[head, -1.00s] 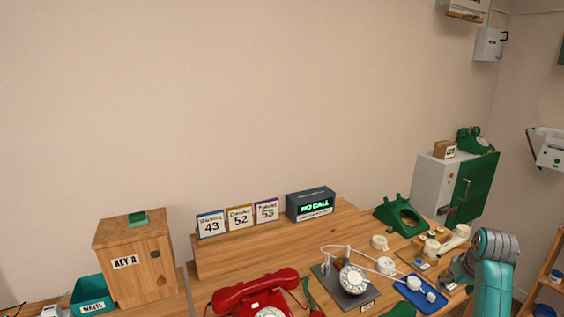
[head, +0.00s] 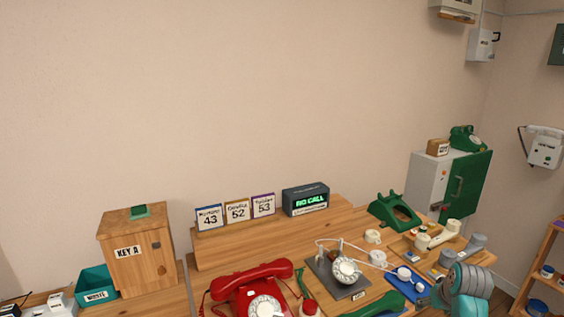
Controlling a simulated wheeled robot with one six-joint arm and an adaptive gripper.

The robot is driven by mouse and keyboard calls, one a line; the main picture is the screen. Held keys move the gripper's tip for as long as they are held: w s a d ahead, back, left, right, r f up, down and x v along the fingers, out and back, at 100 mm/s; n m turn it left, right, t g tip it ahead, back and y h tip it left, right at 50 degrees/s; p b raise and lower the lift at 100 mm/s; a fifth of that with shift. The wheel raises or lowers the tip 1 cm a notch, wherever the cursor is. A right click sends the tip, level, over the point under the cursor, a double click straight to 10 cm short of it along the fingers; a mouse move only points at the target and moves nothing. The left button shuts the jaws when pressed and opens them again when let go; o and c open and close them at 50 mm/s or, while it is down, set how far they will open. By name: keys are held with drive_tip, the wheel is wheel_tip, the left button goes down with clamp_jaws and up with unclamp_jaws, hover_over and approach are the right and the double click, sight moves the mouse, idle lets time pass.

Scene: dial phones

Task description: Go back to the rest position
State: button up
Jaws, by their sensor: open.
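My arm comes up from the bottom right corner in the head view, teal with a grey ribbed joint. My gripper (head: 436,296) is a small dark shape at the left of that joint, partly hidden by it, beside the blue tray (head: 401,290). It is open, and I see nothing held in it.
The wooden desk holds a red phone (head: 252,291), a dial on a grey plate (head: 346,271), a green phone body (head: 394,211) and a green handset (head: 378,305). A key box (head: 138,258) stands at left. A cabinet (head: 465,188) stands behind at right.

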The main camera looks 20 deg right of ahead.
drive_tip(key=s+a+f+n+t, duration=0.1)
drive_tip(key=s+a+f+t, duration=0.1)
drive_tip(key=a+f, duration=1.1)
drive_tip(key=s+a+f+n+t, duration=0.1)
drive_tip(key=s+a+f, duration=0.1)
drive_tip(key=s+a, duration=0.45)
drive_tip(key=s+a+f+n+t, duration=0.1)
drive_tip(key=s+a+t, duration=0.15)
drive_tip(key=a, duration=0.65)
drive_tip(key=s+a+r+n+t, duration=0.15)
drive_tip(key=s+a+r, duration=0.25)
drive_tip(key=s+a, duration=0.7)
drive_tip(key=s+a+r+n+t+y, duration=0.2)
drive_tip(key=s+r+t, duration=0.1)
drive_tip(key=s+r, duration=1)
drive_tip(key=shift+s+a+y, duration=0.4)
drive_tip(key=shift+s, duration=0.3)
